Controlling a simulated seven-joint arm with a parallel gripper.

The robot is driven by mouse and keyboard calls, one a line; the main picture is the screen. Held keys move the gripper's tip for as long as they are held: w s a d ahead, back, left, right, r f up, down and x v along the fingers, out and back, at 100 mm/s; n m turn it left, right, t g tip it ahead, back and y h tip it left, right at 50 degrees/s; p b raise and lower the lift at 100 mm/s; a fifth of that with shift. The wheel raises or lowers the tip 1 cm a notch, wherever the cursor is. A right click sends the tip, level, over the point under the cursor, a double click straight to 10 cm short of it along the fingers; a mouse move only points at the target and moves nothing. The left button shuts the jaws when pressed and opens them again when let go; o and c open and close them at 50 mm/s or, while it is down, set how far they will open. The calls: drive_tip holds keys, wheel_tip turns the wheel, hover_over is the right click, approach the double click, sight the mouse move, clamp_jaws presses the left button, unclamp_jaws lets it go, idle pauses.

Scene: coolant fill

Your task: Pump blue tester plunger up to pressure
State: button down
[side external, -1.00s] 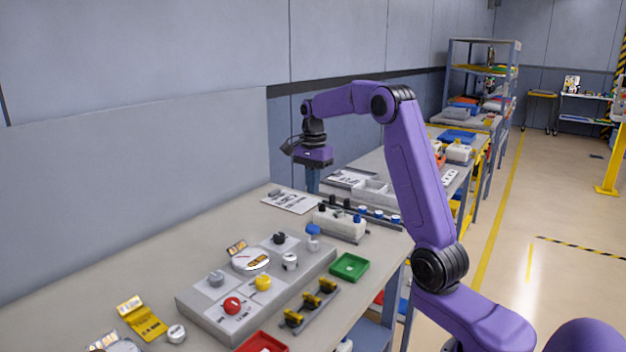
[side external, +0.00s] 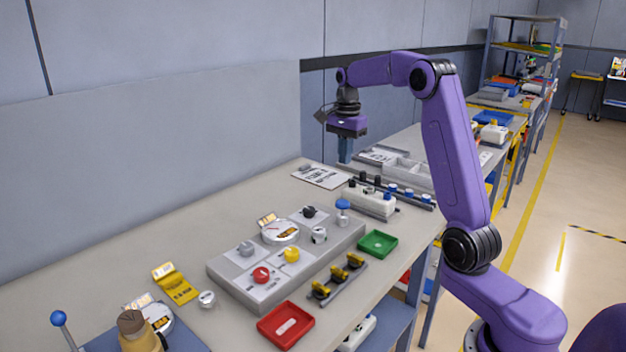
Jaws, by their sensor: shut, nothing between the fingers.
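A blue-capped plunger (side external: 342,204) stands upright at the back right end of a grey panel block (side external: 240,290). A pale stem shows under its cap. A round white gauge (side external: 281,232) with a red needle sits on the same block; its reading is too small to make out. My gripper (side external: 346,160) points down, shut and empty. In the picture it is above the plunger, apart from it, over the far part of the bench by the printed sheet. Another blue ball-topped stick (side external: 57,318) stands at the lower left.
The block carries a red knob (side external: 262,275), a yellow knob (side external: 291,254) and grey and black knobs. A green tray (side external: 377,243), a red tray (side external: 285,325) and a rack of yellow-black parts (side external: 338,276) lie in front. A white block (side external: 369,202) stands behind. The bench's left rear is clear.

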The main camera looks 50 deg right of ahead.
sight(343, 202)
idle(0.9)
wheel_tip(343, 202, up, 3)
drive_tip(key=shift+a+f, duration=0.1)
drive_tip(key=shift+f, duration=0.1)
drive_tip(key=shift+f, duration=0.1)
wheel_tip(343, 202, down, 14)
drive_tip(key=shift+r, duration=0.1)
idle(0.6)
drive_tip(key=shift+f, duration=1.5)
